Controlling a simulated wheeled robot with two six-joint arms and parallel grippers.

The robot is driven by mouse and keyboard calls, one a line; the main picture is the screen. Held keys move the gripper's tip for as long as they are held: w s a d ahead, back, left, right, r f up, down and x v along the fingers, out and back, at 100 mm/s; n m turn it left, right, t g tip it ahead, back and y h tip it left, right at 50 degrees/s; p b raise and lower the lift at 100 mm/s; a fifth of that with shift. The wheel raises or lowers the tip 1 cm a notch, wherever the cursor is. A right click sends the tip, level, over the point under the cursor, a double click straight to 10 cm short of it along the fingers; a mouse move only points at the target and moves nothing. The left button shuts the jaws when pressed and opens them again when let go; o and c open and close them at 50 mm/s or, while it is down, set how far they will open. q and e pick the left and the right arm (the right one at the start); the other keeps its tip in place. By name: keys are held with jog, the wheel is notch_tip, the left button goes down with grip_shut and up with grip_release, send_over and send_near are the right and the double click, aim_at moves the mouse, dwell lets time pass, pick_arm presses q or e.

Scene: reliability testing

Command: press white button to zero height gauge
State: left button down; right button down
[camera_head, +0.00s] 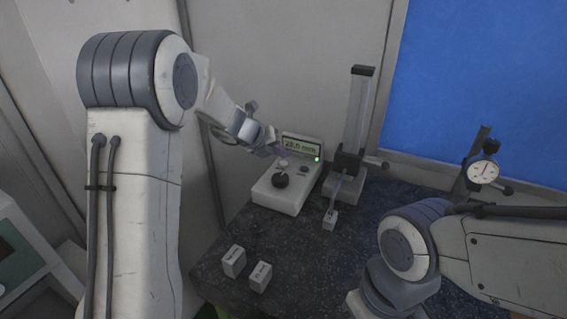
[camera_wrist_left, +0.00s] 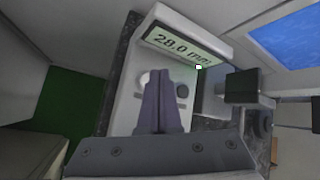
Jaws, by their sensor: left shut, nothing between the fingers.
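The height gauge's control box (camera_head: 290,199) is pale, with a lit display (camera_head: 301,147), a dark round knob (camera_head: 281,181) and a small white button (camera_head: 283,163) on top. In the left wrist view the display (camera_wrist_left: 180,45) reads 28.0 mm. The gauge's column (camera_head: 359,115) stands right of the box. My left gripper (camera_head: 277,149) is shut and empty, its tips over the box close to the white button. In the left wrist view its fingers (camera_wrist_left: 159,78) cover part of the panel; I cannot tell whether they touch the button. My right gripper is out of view.
Small pale blocks (camera_head: 234,260) (camera_head: 260,276) lie on the dark speckled table (camera_head: 225,287) at its front. Another block (camera_head: 330,219) sits by the gauge's probe. A dial indicator (camera_head: 483,171) stands at the right. My right arm crosses the lower right.

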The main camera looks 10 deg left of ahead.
pick_arm(q)
jog(key=shift+f, duration=0.45)
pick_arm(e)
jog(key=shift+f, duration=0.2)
pick_arm(q)
jog(key=shift+f+b, duration=0.35)
jog(key=shift+b, duration=0.1)
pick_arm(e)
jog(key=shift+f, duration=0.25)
pick_arm(q)
jog(key=shift+r, duration=0.1)
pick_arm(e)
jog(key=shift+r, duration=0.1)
pick_arm(q)
jog(key=shift+r+p, duration=0.7)
jog(key=shift+p, duration=0.2)
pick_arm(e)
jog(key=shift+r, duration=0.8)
